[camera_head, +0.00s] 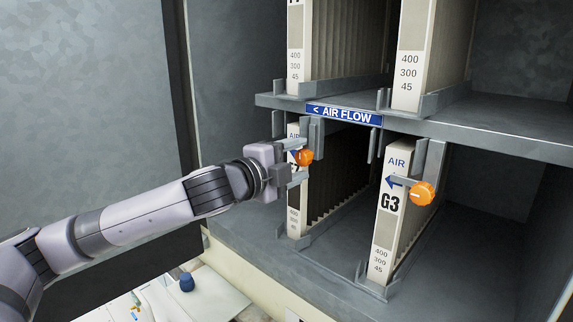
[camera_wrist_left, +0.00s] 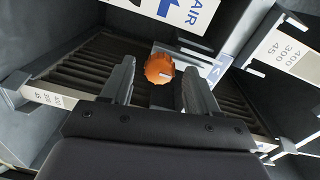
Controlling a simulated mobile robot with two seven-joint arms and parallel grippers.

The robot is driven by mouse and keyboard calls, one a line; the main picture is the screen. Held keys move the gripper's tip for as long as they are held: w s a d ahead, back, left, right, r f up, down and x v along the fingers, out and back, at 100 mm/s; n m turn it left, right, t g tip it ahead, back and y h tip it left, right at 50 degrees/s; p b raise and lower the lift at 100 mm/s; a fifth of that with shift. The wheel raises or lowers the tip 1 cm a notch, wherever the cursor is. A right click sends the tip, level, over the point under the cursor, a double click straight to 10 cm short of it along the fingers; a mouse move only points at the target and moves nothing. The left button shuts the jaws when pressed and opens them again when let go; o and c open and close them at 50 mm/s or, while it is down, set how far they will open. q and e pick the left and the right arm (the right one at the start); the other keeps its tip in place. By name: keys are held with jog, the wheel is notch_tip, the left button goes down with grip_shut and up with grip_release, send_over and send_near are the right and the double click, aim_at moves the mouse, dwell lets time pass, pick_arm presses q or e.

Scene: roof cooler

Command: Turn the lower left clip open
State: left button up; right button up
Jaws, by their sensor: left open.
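The lower left clip has an orange knob (camera_head: 304,157) at the front of the lower left filter (camera_head: 293,215). My left gripper (camera_head: 296,163) reaches in from the left at this knob. In the left wrist view the orange knob (camera_wrist_left: 159,69) sits between the tips of my open left gripper (camera_wrist_left: 158,85), with a gap visible on each side. I cannot tell whether a finger touches it. The gripper hides part of the filter's front label. My right gripper is not in view.
A second filter marked G3 (camera_head: 391,205) stands to the right with its own orange knob (camera_head: 423,194). A shelf with a blue air flow sign (camera_head: 343,114) runs above. Metal guides stand beside the filters. A white surface with a blue item (camera_head: 187,282) lies below left.

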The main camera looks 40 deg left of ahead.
pick_arm(q)
jog(key=s+b, duration=0.5)
jog(key=s, duration=0.2)
jog(key=shift+a, duration=0.2)
jog(key=shift+r, duration=0.1)
dwell(0.6)
